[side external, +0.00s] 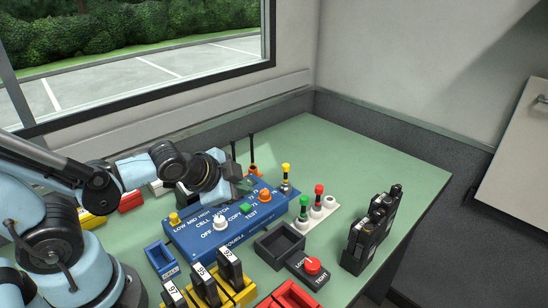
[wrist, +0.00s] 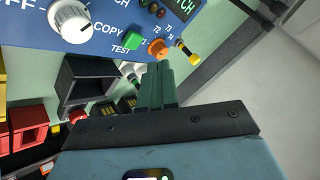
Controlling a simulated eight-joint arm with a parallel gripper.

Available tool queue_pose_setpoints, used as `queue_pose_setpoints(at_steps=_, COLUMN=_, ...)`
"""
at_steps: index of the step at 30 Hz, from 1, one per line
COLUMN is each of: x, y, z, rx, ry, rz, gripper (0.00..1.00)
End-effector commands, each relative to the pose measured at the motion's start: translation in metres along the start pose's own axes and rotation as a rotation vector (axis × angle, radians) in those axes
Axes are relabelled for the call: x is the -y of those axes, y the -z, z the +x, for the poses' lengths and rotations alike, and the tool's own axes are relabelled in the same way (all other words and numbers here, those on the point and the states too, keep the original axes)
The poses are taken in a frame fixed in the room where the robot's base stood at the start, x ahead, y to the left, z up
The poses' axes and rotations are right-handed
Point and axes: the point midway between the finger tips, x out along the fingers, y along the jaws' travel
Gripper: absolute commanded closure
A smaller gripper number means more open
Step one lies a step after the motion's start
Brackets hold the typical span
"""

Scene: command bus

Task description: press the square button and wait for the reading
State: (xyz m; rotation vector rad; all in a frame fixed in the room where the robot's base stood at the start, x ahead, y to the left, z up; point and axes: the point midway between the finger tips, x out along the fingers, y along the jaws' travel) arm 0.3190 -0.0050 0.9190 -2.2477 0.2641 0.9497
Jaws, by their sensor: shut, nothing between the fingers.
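The blue panel (side external: 188,240) lies on the green table, and part of it shows at the top of the wrist view (wrist: 25,27). The green square button (side external: 246,209), beside the TEST label, also shows in the wrist view (wrist: 132,38). An orange knob (side external: 264,195) sits beside it, also in the wrist view (wrist: 157,47). My gripper (wrist: 164,66) is shut and empty. In the wrist view its fingertips are just below the orange knob and right of the green button; contact cannot be told. In the side view the fingertips are hard to make out. A display (wrist: 190,22) is cut off.
A white knob (side external: 221,223) and a yellow knob (side external: 175,221) stand on the panel. Upright coloured plungers (side external: 304,203), a black tray (side external: 280,247), a red-knobbed box (side external: 312,266) and black modules (side external: 370,232) stand around it. The table's right far part is clear.

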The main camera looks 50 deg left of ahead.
Motion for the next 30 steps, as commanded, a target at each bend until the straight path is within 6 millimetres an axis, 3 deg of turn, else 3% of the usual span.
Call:
queue_pose_setpoints(at_steps=11, x=-0.0080, y=-0.0083, z=0.0103, rx=0.000, ry=0.000, rz=0.000, gripper=1.00)
queue_pose_setpoints(at_steps=30, x=-0.0088, y=-0.0092, z=0.0107, rx=0.000, ry=0.000, rz=0.000, gripper=1.00)
